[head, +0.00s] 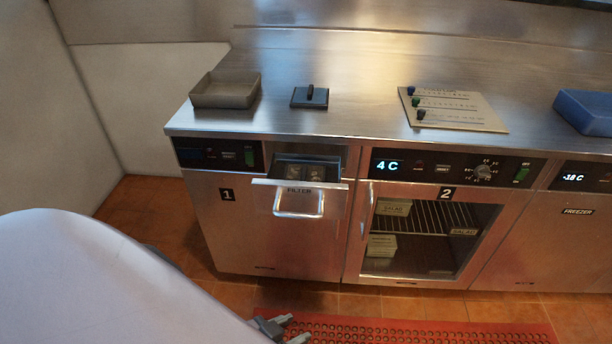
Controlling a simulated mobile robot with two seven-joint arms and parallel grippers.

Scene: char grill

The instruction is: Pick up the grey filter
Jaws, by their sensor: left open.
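A small dark grey block with an upright handle (310,97) sits on the steel counter. A shallow grey-brown open tray (225,92) stands to its left. Below, a drawer labelled FILTER (299,184) is pulled partly out, with a dark insert (308,169) partly visible inside. I cannot tell for sure which of these is the grey filter. My left gripper (284,330) is at the bottom edge of the head view, low over the floor, open and empty, well below and apart from the drawer and the counter. My right gripper is not in view.
A panel with coloured knobs (452,109) and a blue tray (588,112) lie further right on the counter. A glass-door fridge (425,238) is beside the drawer cabinet. A red perforated mat (420,331) lies on the tiled floor. The counter between block and panel is clear.

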